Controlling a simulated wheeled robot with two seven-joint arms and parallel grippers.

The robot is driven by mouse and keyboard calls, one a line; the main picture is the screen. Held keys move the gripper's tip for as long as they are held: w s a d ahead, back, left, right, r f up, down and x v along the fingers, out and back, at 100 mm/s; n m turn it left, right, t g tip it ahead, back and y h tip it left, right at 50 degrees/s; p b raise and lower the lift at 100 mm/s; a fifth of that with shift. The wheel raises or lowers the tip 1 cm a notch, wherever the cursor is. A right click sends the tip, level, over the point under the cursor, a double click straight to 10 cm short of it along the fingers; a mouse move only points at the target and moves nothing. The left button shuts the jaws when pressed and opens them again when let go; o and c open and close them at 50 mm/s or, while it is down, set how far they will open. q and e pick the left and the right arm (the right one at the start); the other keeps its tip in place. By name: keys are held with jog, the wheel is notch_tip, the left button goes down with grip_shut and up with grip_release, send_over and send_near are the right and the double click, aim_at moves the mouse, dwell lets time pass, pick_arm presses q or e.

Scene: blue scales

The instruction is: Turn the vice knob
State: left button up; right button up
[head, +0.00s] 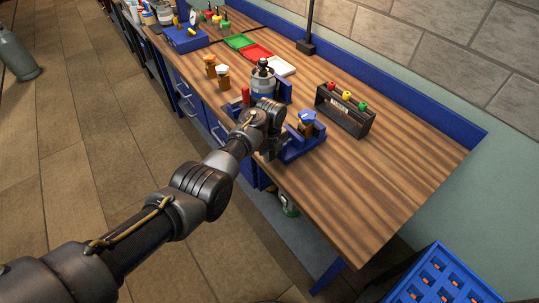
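A blue vice (307,148) stands at the front edge of the wooden workbench (385,185), with a small brown and blue piece (306,123) at its top. My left arm reaches in from the lower left. Its gripper (269,148) is at the left side of the vice, over the bench's front edge. The wrist covers that side, so the vice knob cannot be made out. I cannot tell whether the fingers are open or shut, or whether they touch the knob. My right gripper is out of view.
A metal canister (263,82) stands just behind my wrist, near two small orange-brown jars (222,76). A dark rack with coloured tops (345,108) stands right of the vice. Green and red trays (256,52) lie farther back. A blue crate (445,280) is at lower right. The bench's right end is clear.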

pick_arm(q)
grip_shut()
jog(key=shift+t+y+p, duration=0.4)
jog(key=shift+t+p, duration=0.1)
jog(key=shift+p, duration=0.3)
jog(key=shift+f+t+y+p, duration=0.1)
jog(key=shift+t+y+p, duration=0.3)
jog(key=shift+t+y, duration=0.15)
jog(key=shift+a+f+t+y, duration=0.15)
jog(key=shift+t+y, duration=0.2)
jog(key=shift+t, duration=0.3)
jog(key=shift+f+t+y+b, duration=0.15)
jog(key=shift+t+y+b, duration=0.25)
jog(key=shift+t+y, duration=0.5)
jog(key=shift+t, duration=0.3)
jog(key=shift+o, duration=1.3)
grip_release()
